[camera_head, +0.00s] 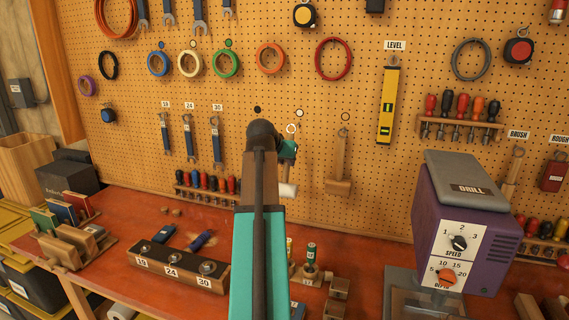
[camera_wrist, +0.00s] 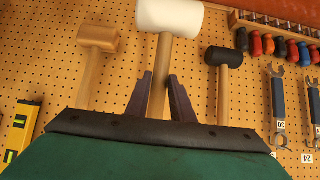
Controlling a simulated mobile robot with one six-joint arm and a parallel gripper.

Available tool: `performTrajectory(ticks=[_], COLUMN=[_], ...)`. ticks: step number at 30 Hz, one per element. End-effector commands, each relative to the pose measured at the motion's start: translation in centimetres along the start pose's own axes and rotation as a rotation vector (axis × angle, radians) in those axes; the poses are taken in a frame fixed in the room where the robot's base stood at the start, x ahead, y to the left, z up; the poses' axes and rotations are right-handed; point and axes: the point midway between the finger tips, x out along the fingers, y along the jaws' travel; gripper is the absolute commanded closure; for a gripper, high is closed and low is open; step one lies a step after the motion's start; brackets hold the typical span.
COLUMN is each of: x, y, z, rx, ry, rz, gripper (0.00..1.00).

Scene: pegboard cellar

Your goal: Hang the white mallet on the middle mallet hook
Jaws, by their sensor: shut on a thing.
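My gripper (camera_head: 289,150) is shut on the handle of the white mallet. The white mallet's head (camera_head: 288,190) hangs down, partly behind my arm; a white loop (camera_head: 291,128) shows at its upper end. In the wrist view, which is turned over, the white mallet (camera_wrist: 170,18) stands between my two fingers (camera_wrist: 160,98). A white ring marker (camera_head: 299,113) on the pegboard is just above and right of the loop; I cannot tell whether the loop is on a hook. A wooden mallet (camera_head: 339,185) hangs to the right, and a black mallet (camera_wrist: 225,57) hangs on the other side.
The pegboard (camera_head: 330,90) holds wrenches (camera_head: 188,140), cable coils and a yellow level (camera_head: 388,105). A screwdriver rack (camera_head: 207,190) is low, left of my arm. A purple drill (camera_head: 465,215) stands on the red bench (camera_head: 365,260) at right, with a numbered block (camera_head: 175,268) left.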

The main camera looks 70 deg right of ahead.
Motion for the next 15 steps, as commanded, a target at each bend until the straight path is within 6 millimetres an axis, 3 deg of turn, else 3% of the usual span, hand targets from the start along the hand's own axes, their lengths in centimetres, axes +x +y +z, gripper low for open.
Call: performTrajectory(ticks=[15], x=[1.7], y=[-0.1], z=[-1.2], rx=[-0.001], ry=[0.002], rz=[0.000], gripper=[1.00])
